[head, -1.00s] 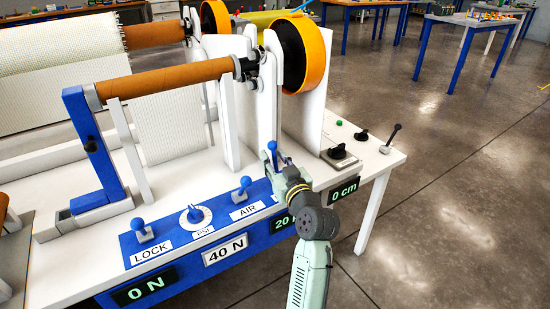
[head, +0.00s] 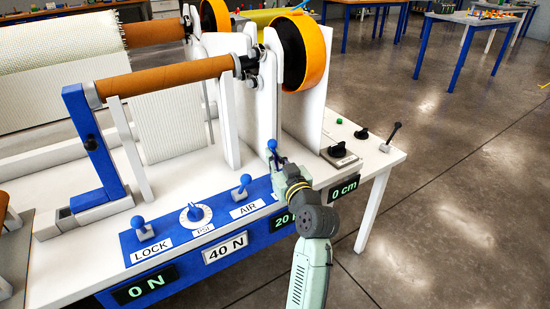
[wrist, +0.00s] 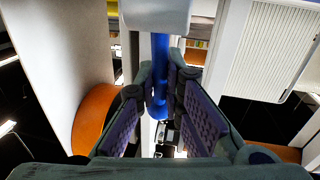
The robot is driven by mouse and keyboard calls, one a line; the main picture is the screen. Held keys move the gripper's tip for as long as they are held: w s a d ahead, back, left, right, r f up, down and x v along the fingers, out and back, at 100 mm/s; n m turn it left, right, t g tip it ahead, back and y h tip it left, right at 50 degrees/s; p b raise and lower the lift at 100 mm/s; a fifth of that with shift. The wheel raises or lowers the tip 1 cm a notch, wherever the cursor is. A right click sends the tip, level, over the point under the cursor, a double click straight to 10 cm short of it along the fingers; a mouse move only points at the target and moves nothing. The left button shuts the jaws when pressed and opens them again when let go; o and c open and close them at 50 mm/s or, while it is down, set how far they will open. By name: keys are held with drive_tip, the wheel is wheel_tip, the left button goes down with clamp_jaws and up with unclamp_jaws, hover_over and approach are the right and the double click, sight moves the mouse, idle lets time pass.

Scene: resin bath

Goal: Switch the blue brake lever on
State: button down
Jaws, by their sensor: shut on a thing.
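A blue lever (head: 272,145) stands at the right end of the blue control panel (head: 187,257), and its label is hidden behind my gripper. My gripper (head: 279,160) is at this lever, coming from the front right. In the wrist view the blue lever (wrist: 160,75) runs between the two ribbed finger pads, and my gripper (wrist: 160,100) is shut on it. The lever's base is hidden by my gripper in the head view.
Left along the panel are the AIR lever (head: 241,188), the PSI dial (head: 194,212) and the LOCK lever (head: 141,227). White uprights and an orange-rimmed wheel (head: 317,60) stand behind. A black knob (head: 338,151) and a dark lever (head: 392,136) are to the right.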

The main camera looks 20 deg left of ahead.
drive_tip(key=shift+f+b, duration=0.1)
drive_tip(key=shift+b, duration=0.2)
drive_tip(key=b, duration=0.2)
drive_tip(key=shift+d+f+t+y+b, duration=0.2)
drive_tip(key=shift+f+t+y+b, duration=0.1)
drive_tip(key=shift+b, duration=0.1)
drive_tip(key=b, duration=0.3)
drive_tip(key=shift+s+d+t+y, duration=0.2)
drive_tip(key=shift+s+t+y, duration=0.1)
drive_tip(key=shift+t, duration=0.1)
drive_tip(key=shift+d+r+m+t+y+b, duration=0.2)
drive_tip(key=shift+m+t+y+b, duration=0.1)
drive_tip(key=shift+b, duration=0.9)
drive_tip(key=shift+s+r+b, duration=0.15)
drive_tip(key=shift+r+b, duration=0.15)
drive_tip(key=shift+b, duration=0.3)
drive_tip(key=c, duration=1.7)
unclamp_jaws()
drive_tip(key=shift+r, duration=0.1)
